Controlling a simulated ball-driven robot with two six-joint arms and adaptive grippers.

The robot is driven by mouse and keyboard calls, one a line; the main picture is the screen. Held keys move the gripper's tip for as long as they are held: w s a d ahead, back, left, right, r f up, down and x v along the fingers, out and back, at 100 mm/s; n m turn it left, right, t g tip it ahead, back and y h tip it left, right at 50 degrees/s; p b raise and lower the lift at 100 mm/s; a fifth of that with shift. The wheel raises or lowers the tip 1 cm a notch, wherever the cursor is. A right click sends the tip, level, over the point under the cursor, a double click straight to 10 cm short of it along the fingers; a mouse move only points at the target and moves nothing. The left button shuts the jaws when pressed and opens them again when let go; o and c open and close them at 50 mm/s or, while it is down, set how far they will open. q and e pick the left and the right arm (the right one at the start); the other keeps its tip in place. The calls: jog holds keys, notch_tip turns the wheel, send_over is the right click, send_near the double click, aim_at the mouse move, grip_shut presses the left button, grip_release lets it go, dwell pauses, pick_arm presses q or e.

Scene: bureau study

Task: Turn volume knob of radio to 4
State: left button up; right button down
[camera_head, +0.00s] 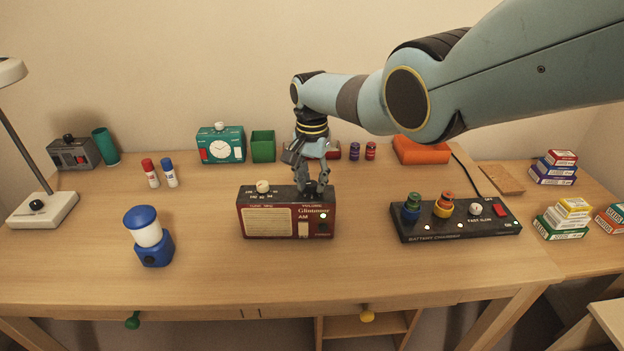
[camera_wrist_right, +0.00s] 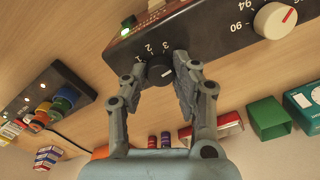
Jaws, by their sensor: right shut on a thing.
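The radio (camera_head: 285,215) is dark red with a cream grille and a black top, and stands mid-desk. In the right wrist view its top (camera_wrist_right: 205,25) carries the black volume knob (camera_wrist_right: 158,72), with the numerals 1, 2 and 3 visible beside it. A short white mark shows on the knob; which numeral it points to is not clear. My right gripper (camera_head: 314,188) comes down onto the right end of the radio's top. Its fingers (camera_wrist_right: 165,80) are shut on the volume knob from both sides, hiding part of the dial. My left gripper is not in view.
A cream tuning knob (camera_head: 263,187) sits on the radio's left end. A blue lantern (camera_head: 149,237) stands to the left, a black battery charger (camera_head: 455,220) to the right. The desk in front of the radio is clear.

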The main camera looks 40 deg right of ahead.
aim_at(312, 183)
jog(key=c, duration=1)
grip_release()
notch_tip(312, 183, up, 12)
jog(key=shift+r, duration=0.1)
